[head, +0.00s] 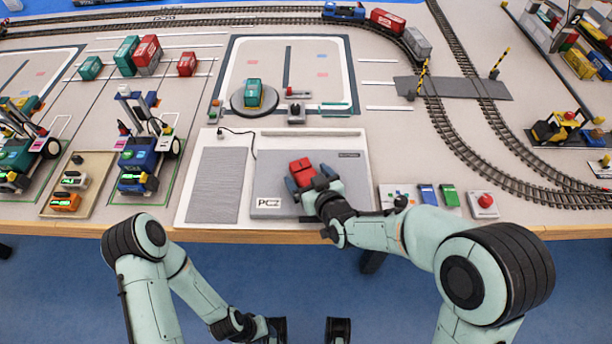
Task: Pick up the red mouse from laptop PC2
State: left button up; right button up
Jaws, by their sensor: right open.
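The red mouse (301,169) sits on the grey pad of laptop PC2 (270,206), to the right of the white PC2 label. My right gripper (311,181) is open over the pad, its two dark fingers close to the near side and right side of the mouse. The fingers hide part of the mouse, and I cannot tell whether they touch it. My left gripper (309,330) is low in front of the table, over the blue floor, with its two dark fingers wide apart and nothing between them.
Right of the laptop are small blue and green blocks (438,195) and a red button box (483,204). A turntable with a green container (253,94) stands behind. Left are a small tray (92,168) and a blue crane vehicle (145,160). Train tracks (480,120) curve at right.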

jog(key=c, duration=1.1)
jog(key=shift+r, duration=0.1)
